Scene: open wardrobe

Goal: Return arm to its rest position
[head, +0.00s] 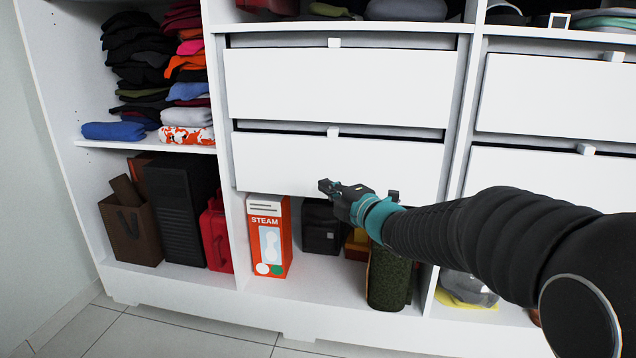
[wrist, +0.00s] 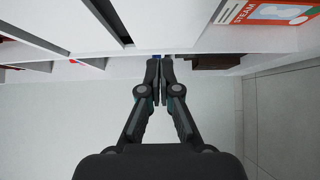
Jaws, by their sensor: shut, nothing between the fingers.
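My gripper (head: 328,187) is at the end of my black-sleeved arm, which reaches in from the right in the head view. It is in front of the lower middle drawer (head: 300,168), near that drawer's bottom edge. In the wrist view my gripper (wrist: 160,64) is shut, its two fingertips together and nothing between them. The arm hides part of the right-hand side of the wardrobe and its lower compartments.
The open white wardrobe (head: 228,222) stands ahead. The upper middle drawer (head: 330,85) is above. Below are an orange steam box (head: 268,238), a black box (head: 322,228) and a dark green item (head: 388,280). Folded clothes (head: 140,62) fill the left shelf. The tiled floor (head: 130,335) is clear.

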